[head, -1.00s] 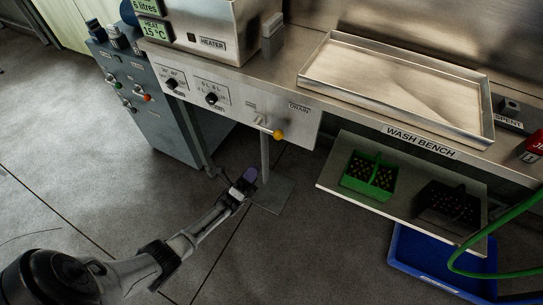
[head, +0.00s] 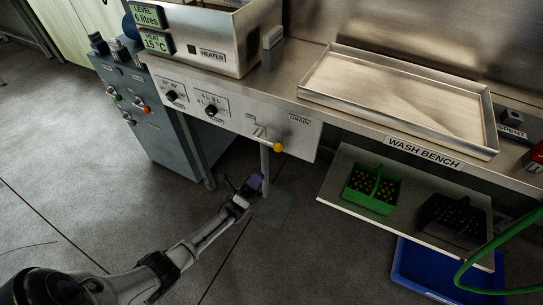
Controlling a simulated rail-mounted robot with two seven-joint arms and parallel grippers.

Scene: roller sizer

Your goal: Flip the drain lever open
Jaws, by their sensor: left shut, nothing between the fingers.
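The drain lever (head: 269,140) is a short metal handle with a yellow-orange knob (head: 278,147) at its right end. It sits on the bench's front panel, just left of the DRAIN label (head: 299,120), and slopes slightly down to the right. My left gripper (head: 254,182) is below and a little left of the knob, apart from it, in front of the bench leg. It is shut and empty. My right gripper is not in view.
Two dark knobs (head: 211,110) sit left of the lever on the same panel. A heater tank (head: 213,40) and a metal tray (head: 399,97) stand on the bench. A shelf (head: 335,192) with a green crate (head: 371,188) hangs lower right. A blue bin (head: 433,277) is below.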

